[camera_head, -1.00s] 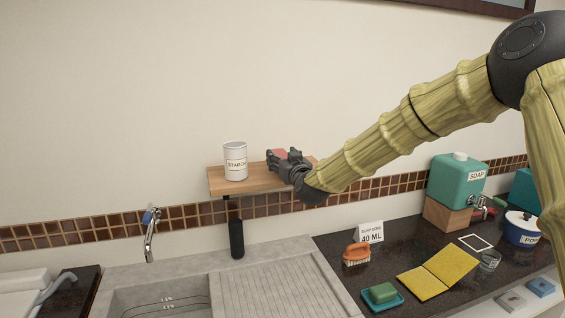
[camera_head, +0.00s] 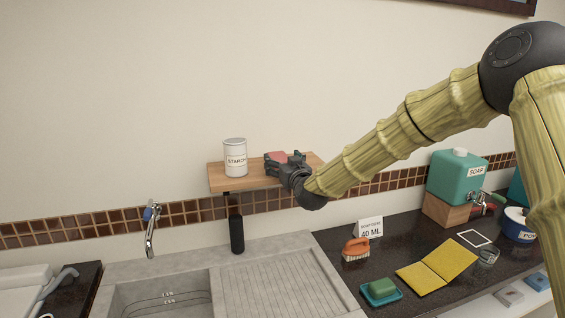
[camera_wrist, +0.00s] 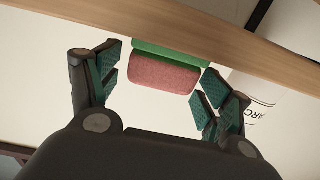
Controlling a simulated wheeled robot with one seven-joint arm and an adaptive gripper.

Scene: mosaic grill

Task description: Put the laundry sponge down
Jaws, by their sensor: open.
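The laundry sponge is a pinkish-red block with a green layer. In the wrist view the sponge (camera_wrist: 163,73) sits between my fingers, its green side toward the wooden shelf (camera_wrist: 200,32). In the head view the sponge (camera_head: 279,156) shows at the right part of the wooden shelf (camera_head: 222,184), partly hidden by my gripper. My gripper (camera_head: 285,161) is open. In the wrist view the pads of my gripper (camera_wrist: 160,76) stand either side of the sponge, with a visible gap at each side. Whether the sponge's whole underside touches the shelf is hard to tell.
A white starch can (camera_head: 235,158) stands on the shelf left of my gripper, close by. Below are the sink (camera_head: 160,295), an orange brush (camera_head: 355,250), green soap on a dish (camera_head: 381,288), a yellow cloth (camera_head: 440,266) and a teal soap dispenser (camera_head: 455,180).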

